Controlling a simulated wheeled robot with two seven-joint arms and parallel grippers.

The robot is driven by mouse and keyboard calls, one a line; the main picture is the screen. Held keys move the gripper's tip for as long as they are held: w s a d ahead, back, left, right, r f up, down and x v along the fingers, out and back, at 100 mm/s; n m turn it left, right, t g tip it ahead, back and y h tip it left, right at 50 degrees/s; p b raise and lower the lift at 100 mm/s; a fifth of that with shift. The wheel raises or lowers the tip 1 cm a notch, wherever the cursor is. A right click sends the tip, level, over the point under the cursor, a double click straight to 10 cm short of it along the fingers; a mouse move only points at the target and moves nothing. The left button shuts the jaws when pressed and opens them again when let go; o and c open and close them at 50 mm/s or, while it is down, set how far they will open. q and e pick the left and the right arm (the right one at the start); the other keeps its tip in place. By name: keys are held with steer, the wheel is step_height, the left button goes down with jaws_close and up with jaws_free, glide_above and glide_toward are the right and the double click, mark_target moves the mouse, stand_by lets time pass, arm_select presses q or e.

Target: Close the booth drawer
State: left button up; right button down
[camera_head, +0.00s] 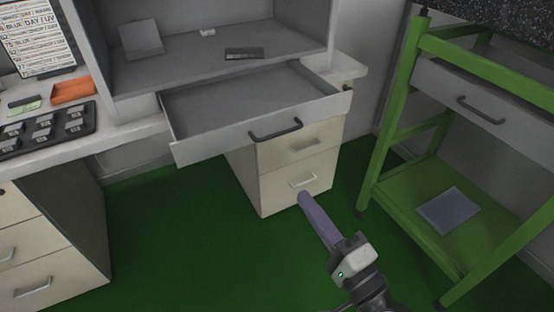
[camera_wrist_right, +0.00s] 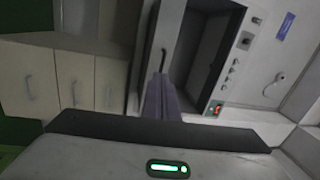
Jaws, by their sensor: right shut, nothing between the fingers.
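The booth drawer (camera_head: 221,146) is pulled out below the booth's shelf. It is grey, looks empty inside, and has a dark bar handle (camera_head: 275,130) on its front. My right gripper (camera_head: 303,195) has purple fingers, shut and empty. In the head view it appears below and to the right of the drawer handle, with a visible gap between them. In the right wrist view the gripper (camera_wrist_right: 160,78) points towards the drawer front, and the dark handle (camera_wrist_right: 164,60) shows just beyond the fingertips. My left gripper is in neither view.
A beige drawer cabinet (camera_head: 290,172) stands under the booth drawer. A green-framed cart (camera_head: 391,120) with its own grey drawer (camera_head: 480,100) stands at the right. A desk with a black tray (camera_head: 45,130) is at the left. The green floor in front is clear.

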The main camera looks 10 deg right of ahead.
steer(key=w+a+r, duration=0.1)
steer(key=w+a, duration=0.1)
steer(key=w, duration=0.4)
steer(key=w+a+r+m+p, duration=0.1)
steer(key=w+r, duration=0.1)
steer(key=w, duration=0.5)
steer(key=shift+w+a, duration=0.3)
steer(key=shift+a, duration=0.05)
